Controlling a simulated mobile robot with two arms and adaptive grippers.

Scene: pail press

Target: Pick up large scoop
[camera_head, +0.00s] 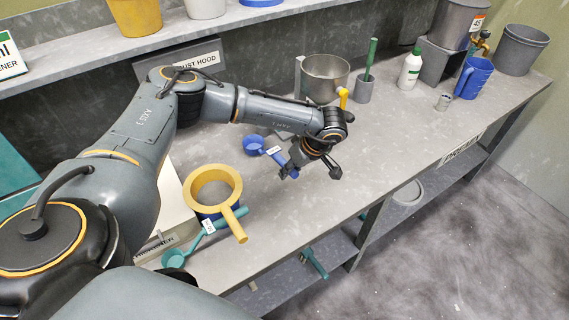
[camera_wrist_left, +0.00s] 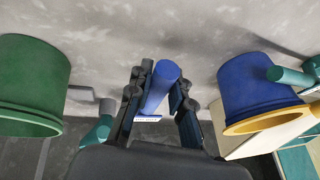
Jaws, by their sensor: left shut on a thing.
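A blue scoop has a round bowl (camera_head: 253,144) and a handle with a white label, lying under my left gripper (camera_head: 313,168) in the head view. In the left wrist view the blue handle (camera_wrist_left: 162,80) stands between the two fingers, and the gripper is shut on it. The scoop's bowl is hidden there. I cannot tell whether the scoop is clear of the bench. A teal scoop (camera_head: 172,259) with a labelled handle lies at the near left, beside a yellow ring. The labels are too small to read, so the scoops' sizes are unclear. My right gripper is out of view.
A yellow ring with a handle (camera_head: 240,227) sits on a blue pail (camera_wrist_left: 250,80). A green pail (camera_wrist_left: 30,85) stands left in the wrist view. A steel pot (camera_head: 326,75), grey cup (camera_head: 364,90) and white bottle (camera_head: 410,70) stand behind.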

